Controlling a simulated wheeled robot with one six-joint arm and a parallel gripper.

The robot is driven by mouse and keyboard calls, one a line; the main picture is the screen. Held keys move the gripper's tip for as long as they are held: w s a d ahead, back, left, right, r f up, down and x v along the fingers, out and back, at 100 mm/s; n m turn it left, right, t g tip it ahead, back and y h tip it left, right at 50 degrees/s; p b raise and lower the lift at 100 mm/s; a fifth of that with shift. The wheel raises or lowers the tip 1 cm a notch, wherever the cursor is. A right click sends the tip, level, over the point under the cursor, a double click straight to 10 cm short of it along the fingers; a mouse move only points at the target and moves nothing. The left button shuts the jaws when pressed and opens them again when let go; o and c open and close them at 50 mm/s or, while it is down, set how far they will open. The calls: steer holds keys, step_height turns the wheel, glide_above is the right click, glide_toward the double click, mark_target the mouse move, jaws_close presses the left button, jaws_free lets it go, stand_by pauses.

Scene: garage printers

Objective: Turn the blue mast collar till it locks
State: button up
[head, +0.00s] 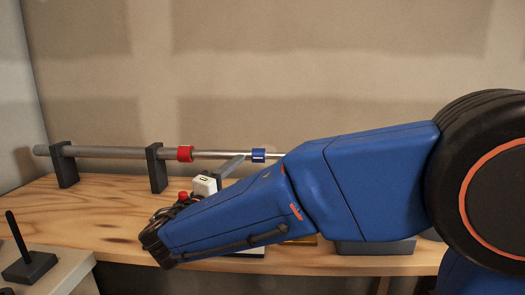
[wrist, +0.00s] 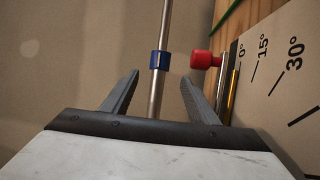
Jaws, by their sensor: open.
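The blue mast collar (head: 258,155) is a short blue ring around a thin metal mast (head: 220,154) that lies level above the bench. In the wrist view the collar (wrist: 159,60) sits ahead of my gripper (wrist: 156,82), near the middle of the gap between the fingers. My gripper is open and empty, with the mast running between its two dark fingers. The collar looks slightly beyond the fingertips and apart from them. In the head view my arm hides the mast's right end and most of the gripper.
A red collar (head: 185,153) is on the mast to the left. Dark posts (head: 157,168) hold the mast above the wooden bench (head: 95,215). A red knob (wrist: 205,60) and an angle-marked board (wrist: 285,60) are close by the right finger. A dark stand with a rod (head: 28,266) is front left.

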mark_target(262, 150)
steer(key=x, duration=1.6)
steer(key=shift+f, duration=0.1)
steer(key=shift+c, duration=0.6)
steer(key=c, duration=0.9)
